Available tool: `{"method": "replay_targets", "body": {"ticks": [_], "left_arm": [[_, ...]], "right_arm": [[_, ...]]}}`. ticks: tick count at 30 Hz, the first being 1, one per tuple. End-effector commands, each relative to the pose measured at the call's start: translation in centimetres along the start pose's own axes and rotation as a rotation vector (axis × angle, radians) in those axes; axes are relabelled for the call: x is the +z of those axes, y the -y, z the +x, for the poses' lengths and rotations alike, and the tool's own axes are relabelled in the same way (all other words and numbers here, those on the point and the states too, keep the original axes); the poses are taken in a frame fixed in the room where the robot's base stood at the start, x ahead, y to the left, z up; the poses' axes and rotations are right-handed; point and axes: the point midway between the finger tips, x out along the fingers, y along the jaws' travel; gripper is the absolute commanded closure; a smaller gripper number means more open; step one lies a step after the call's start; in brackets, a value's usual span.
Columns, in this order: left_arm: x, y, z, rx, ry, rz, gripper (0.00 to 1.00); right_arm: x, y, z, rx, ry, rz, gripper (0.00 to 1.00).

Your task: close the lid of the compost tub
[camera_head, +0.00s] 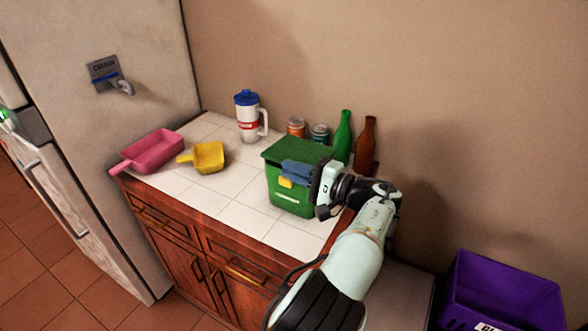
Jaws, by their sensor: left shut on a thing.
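The green compost tub (290,200) stands upright on the white tiled counter, with a yellow piece on its front. Its dark green lid (297,151) appears to lie across the top; I cannot tell whether it sits fully flush. My left gripper (291,174) is at the tub's upper front, its blue fingers shut on the tub near the rim. The fingers and wrist hide part of the tub's front and right side, so the exact place of contact is unclear. My right gripper is not in view.
A pink pan (150,151), a yellow scoop (208,157) and a white jug with a blue lid (248,118) stand left of the tub. Behind it are two cans (296,127), a green bottle (343,137) and a brown bottle (366,145). A purple crate (500,285) is at lower right.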

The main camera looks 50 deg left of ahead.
Motion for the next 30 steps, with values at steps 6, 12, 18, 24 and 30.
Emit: {"method": "replay_targets", "body": {"ticks": [6,12,18,24,30], "left_arm": [[-0.1,-0.1,0.0,0.003,-0.002,0.006,1.00],[-0.1,-0.1,0.0,0.002,-0.002,0.005,0.68],[-0.1,-0.1,-0.2,0.001,-0.002,0.004,0.68],[-0.1,0.0,-2.6,-0.001,-0.005,0.003,0.68],[-0.1,0.1,-7.2,-0.003,-0.005,0.002,0.68]], "right_arm": [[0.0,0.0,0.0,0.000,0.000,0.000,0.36],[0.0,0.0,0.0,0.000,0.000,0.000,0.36],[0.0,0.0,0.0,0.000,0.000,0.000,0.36],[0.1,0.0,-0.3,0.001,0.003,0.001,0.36],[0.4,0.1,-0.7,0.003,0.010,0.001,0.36]]}}
